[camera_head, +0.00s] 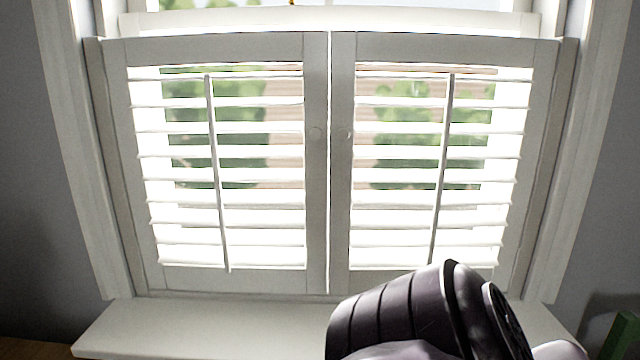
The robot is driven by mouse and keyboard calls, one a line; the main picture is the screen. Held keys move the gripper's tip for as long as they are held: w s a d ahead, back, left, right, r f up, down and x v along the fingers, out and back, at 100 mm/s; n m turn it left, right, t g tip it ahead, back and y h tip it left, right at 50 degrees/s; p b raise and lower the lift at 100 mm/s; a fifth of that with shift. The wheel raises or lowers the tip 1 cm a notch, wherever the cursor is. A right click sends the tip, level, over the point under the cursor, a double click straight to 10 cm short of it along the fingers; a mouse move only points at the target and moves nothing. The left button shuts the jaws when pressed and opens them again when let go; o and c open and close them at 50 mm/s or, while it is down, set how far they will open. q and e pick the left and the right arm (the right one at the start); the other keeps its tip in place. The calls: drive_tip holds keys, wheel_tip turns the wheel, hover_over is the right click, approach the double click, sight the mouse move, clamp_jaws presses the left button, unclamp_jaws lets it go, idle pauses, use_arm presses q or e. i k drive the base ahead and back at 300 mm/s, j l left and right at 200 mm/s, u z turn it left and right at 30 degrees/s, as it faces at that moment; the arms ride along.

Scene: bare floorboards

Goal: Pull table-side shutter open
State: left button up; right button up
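Two white louvered shutters fill the lower window. The left shutter (316,200) and the right shutter (342,200) meet at a narrow vertical gap in the middle and both look closed. Each has a thin vertical tilt rod. A dark, ribbed part of my arm rises in front of the sill at the lower right and covers the bottom edge of the right shutter. Neither gripper's fingers can be seen. No table is clearly visible.
A white window sill (200,325) juts out below the shutters. Grey walls stand on both sides of the white frame. A green object (624,338) shows at the lower right edge, and a brown surface (30,350) at the lower left. The space before the left shutter is clear.

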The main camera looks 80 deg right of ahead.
sight(367, 270)
drive_tip(key=z, duration=3.05)
